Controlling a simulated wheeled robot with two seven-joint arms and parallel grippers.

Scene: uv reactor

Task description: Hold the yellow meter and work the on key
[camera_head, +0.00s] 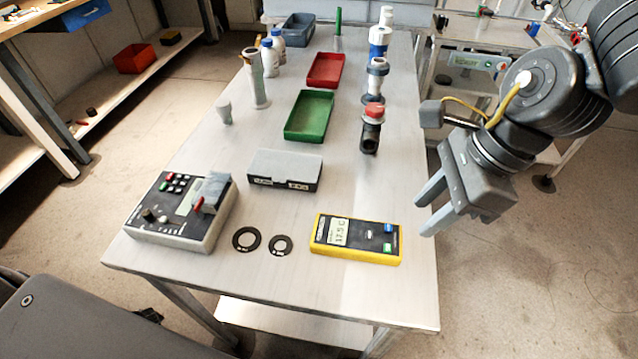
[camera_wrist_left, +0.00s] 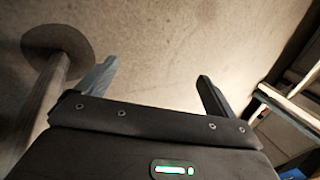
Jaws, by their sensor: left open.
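The yellow meter (camera_head: 357,240) lies flat near the front right of the table, with a lit display (camera_head: 339,231) on its left part. A blue key (camera_head: 388,228) and a green key (camera_head: 387,247) are on its right part; their labels are too small to read. My right gripper (camera_head: 420,219) is above the table's right edge, to the right of the meter and apart from it. Its two fingers are spread and empty. My left gripper (camera_wrist_left: 153,78) shows in the left wrist view, open and empty over bare floor; it is not seen in the head view.
On the table (camera_head: 330,297), two dark rings (camera_head: 246,239) lie left of the meter, beside a grey control box (camera_head: 180,212). A grey block (camera_head: 285,171) lies behind them. Green (camera_head: 310,117) and red (camera_head: 326,71) trays and several bottles and fittings stand farther back.

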